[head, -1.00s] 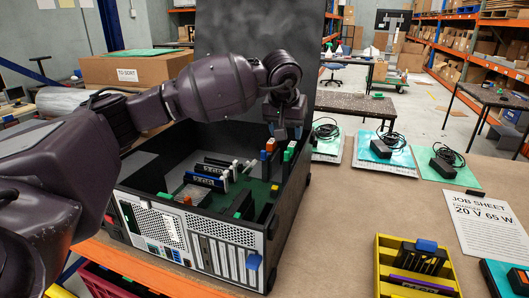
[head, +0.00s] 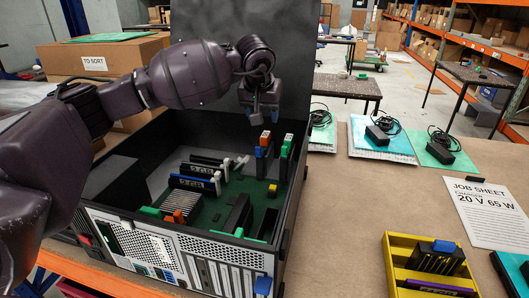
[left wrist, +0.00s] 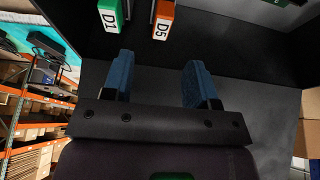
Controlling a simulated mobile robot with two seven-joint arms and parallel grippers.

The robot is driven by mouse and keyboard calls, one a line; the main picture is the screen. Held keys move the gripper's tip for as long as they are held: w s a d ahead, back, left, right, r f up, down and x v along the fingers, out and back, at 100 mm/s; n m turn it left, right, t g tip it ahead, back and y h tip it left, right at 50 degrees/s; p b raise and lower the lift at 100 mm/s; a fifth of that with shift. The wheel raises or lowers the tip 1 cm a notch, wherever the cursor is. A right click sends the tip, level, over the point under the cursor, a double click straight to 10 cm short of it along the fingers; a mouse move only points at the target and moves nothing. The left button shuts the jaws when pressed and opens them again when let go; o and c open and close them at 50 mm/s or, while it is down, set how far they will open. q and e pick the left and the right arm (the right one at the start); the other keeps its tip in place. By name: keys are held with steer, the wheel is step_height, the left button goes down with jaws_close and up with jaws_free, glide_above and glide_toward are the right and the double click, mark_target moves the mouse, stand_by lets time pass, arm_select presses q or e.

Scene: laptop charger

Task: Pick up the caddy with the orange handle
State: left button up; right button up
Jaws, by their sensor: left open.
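The caddy with the orange handle (head: 265,138) stands upright in the right part of the open computer case (head: 240,252). In the left wrist view its orange handle, marked D5 (left wrist: 163,18), lies beyond the fingertips. Right beside it is a caddy with a green handle (head: 287,144), marked D1 in the left wrist view (left wrist: 111,14). My left gripper (head: 257,119) is open and empty, fingers pointing down, just above and behind the orange handle; I see no contact. In the left wrist view its two blue fingers (left wrist: 158,72) are spread apart. My right gripper is out of view.
The raised black case lid (head: 290,70) stands behind the gripper. More green and orange parts (head: 178,216) sit lower in the case. A yellow tray (head: 396,272), a job sheet (head: 487,208) and chargers (head: 377,135) lie to the right. Bare bench is between.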

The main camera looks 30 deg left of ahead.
mark_target(266, 134)
arm_select(q)
steer(key=x, duration=0.9)
steer(key=shift+s, duration=0.1)
jaws_close()
